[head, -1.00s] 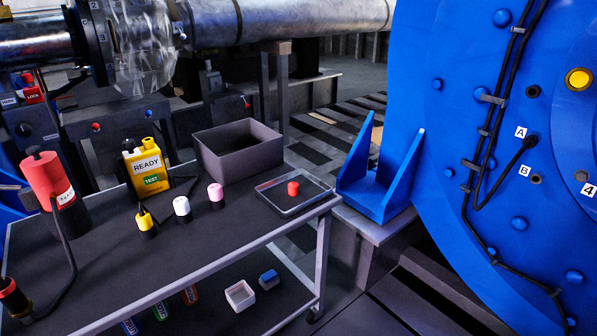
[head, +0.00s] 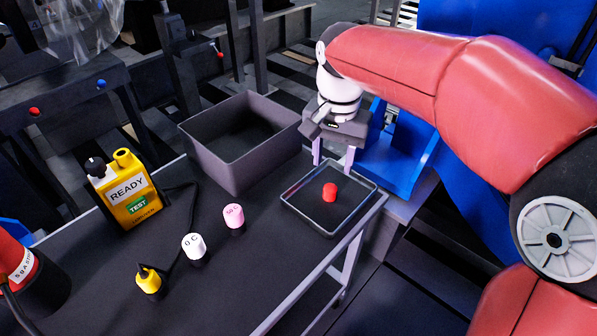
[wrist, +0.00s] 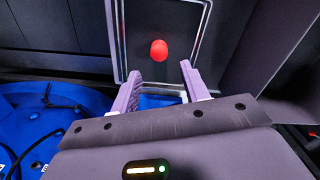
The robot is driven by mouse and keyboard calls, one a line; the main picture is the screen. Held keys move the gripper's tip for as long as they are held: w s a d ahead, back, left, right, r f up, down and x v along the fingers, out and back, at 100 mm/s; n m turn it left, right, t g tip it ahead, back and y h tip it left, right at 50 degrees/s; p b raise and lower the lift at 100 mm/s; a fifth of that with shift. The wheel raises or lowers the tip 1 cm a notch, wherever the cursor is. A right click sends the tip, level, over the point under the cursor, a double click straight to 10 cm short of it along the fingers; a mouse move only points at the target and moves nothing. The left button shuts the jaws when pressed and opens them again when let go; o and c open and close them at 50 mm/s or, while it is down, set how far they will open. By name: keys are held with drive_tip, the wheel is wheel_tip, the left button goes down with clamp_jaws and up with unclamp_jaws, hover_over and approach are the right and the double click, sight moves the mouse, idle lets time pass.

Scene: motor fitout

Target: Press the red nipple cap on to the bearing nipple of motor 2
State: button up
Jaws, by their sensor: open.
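The red nipple cap (head: 329,192) stands in a shallow dark tray (head: 308,233) at the right end of the cart top. In the wrist view the cap (wrist: 159,50) shows beyond the fingertips, inside the tray's light rim. My gripper (head: 334,162) is open and empty, fingers pointing down, above and behind the tray's far edge. In the wrist view the gripper (wrist: 160,75) has its two fingers apart, with the cap ahead of the gap and not touched. The bearing nipple and motor 2 cannot be made out.
A grey open bin (head: 215,165) stands left of the tray. A yellow READY tester (head: 128,195), a white cap (head: 194,246), a pink cap (head: 234,216) and a yellow-topped piece (head: 148,280) stand on the cart. A blue bracket (head: 405,165) lies close behind my gripper.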

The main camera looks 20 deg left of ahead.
sight(331, 187)
drive_tip(key=shift+a+f, duration=0.2)
drive_tip(key=shift+f, duration=0.25)
drive_tip(key=f, duration=0.6)
drive_tip(key=shift+d+f, duration=0.35)
drive_tip(key=shift+f, duration=0.05)
drive_tip(key=shift+c, duration=0.5)
drive_tip(key=c, duration=0.8)
